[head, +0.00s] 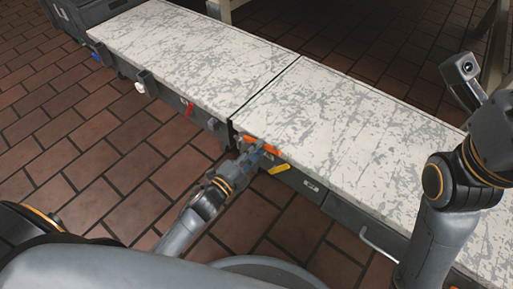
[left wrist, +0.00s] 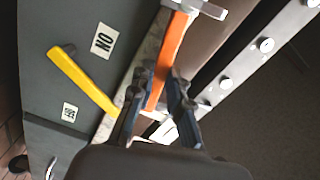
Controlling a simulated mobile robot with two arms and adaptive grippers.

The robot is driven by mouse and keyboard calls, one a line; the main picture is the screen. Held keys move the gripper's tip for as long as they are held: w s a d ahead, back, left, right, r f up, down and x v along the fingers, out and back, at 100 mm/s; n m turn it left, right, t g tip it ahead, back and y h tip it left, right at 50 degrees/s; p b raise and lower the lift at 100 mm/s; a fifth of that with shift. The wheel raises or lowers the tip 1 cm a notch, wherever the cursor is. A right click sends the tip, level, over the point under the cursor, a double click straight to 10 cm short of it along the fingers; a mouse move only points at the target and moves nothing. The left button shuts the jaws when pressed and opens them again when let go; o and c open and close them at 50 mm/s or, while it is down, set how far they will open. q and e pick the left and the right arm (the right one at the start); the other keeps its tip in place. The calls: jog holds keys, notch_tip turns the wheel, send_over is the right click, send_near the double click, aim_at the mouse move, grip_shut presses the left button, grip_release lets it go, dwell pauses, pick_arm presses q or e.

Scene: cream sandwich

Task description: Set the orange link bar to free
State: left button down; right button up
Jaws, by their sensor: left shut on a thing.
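The orange link bar (head: 262,146) lies along the front edge of the pale table, near the seam between its two halves. In the left wrist view the orange bar (left wrist: 171,50) runs up from between my fingers to a metal bracket (left wrist: 204,8). My left gripper (head: 256,152) is at the bar, with its blue-grey fingers on either side of it. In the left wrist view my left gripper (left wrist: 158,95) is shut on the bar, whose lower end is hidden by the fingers. My right arm (head: 450,190) shows at the right; its gripper is not clearly visible.
A yellow handle (head: 279,168) sticks out beside my left gripper. In the left wrist view the yellow handle (left wrist: 82,78) is close to labels "NO" (left wrist: 103,40) and another (left wrist: 70,112). A red lever (head: 189,109) is further left on the front. The tabletop (head: 210,55) is bare.

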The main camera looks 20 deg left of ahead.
pick_arm(q)
jog(key=c, duration=1.3)
grip_release()
jog(key=v, duration=1.2)
jog(key=shift+r, duration=0.1)
